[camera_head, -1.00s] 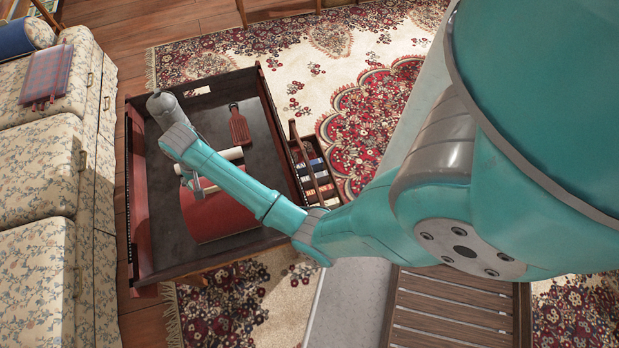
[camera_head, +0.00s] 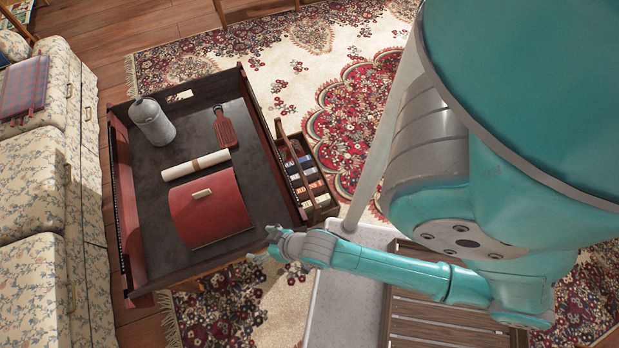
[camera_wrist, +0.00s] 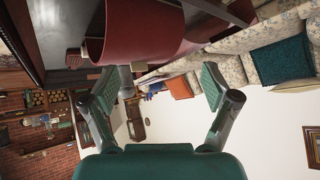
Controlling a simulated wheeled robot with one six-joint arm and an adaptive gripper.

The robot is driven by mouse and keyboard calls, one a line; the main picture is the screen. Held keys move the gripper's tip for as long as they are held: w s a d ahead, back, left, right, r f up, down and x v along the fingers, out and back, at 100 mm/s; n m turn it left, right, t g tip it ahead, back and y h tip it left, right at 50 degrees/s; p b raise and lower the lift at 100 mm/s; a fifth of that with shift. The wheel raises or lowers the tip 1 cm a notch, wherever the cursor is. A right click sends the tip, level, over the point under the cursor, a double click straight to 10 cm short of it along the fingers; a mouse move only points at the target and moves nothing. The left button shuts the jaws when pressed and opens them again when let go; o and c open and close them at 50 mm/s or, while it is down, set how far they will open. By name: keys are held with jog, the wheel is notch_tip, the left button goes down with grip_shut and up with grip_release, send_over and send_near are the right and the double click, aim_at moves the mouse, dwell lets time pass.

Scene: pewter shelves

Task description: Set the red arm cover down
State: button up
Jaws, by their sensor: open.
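The red arm cover (camera_head: 212,212) lies on the dark tray table (camera_head: 250,243), near its front edge, with a small pale tab on top. In the wrist view a curved red piece, which looks like the arm cover (camera_wrist: 140,45), shows at the top beyond the fingers. My gripper (camera_head: 262,243) is off the table's near right corner, apart from the cover. In the wrist view my gripper (camera_wrist: 166,92) has its two fingers spread wide with nothing between them.
On the table are a rolled paper (camera_head: 196,165), a grey bottle (camera_head: 152,122) and a reddish-brown paddle-like item (camera_head: 225,127). A wooden caddy (camera_head: 309,180) stands at the table's right side. A floral sofa (camera_head: 35,190) is at left. A slatted wooden surface (camera_head: 425,317) is at lower right.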

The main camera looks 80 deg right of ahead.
jog(key=s+a+r+n+t, duration=0.1)
jog(key=s+r+t, duration=0.1)
jog(key=s+r, duration=0.2)
jog(key=s+a+r+n+t, duration=0.1)
jog(key=s+r, duration=0.4)
jog(key=r, duration=0.6)
jog(key=s+a+r+n+t+y, duration=0.1)
jog(key=s+r+n+t, duration=0.1)
jog(key=s+r, duration=0.3)
notch_tip(320, 180, up, 3)
jog(key=shift+f+t, duration=0.1)
jog(key=shift+t, duration=0.3)
